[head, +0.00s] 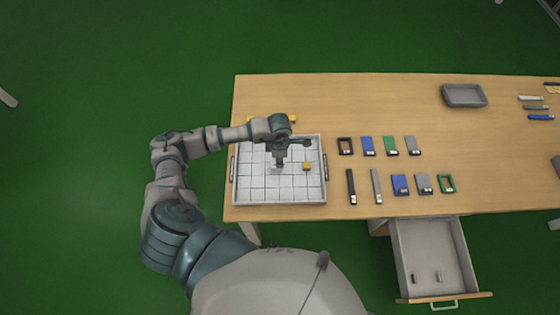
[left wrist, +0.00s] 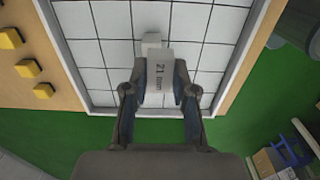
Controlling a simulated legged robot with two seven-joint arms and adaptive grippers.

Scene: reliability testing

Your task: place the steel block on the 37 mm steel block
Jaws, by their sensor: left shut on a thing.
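My left gripper (head: 278,163) is over the white gridded tray in the head view. In the left wrist view the gripper (left wrist: 160,95) is shut on a light grey steel block (left wrist: 162,78) marked "21 mm", with a finger on each side. A second pale grey block (left wrist: 151,40) shows just past the held one, over the grid. The held block partly hides it, and no marking on it can be read, so I cannot tell its size. I cannot tell whether the two blocks touch. My right gripper is not in view.
The tray (head: 234,185) has a raised rim; a yellow block (head: 306,166) sits in it. More yellow blocks (left wrist: 28,68) lie outside it. Several labelled flat pieces (head: 400,184) stand right of the tray. An open drawer (head: 430,245) holds two small grey blocks. A grey bin (head: 464,96) stands further back.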

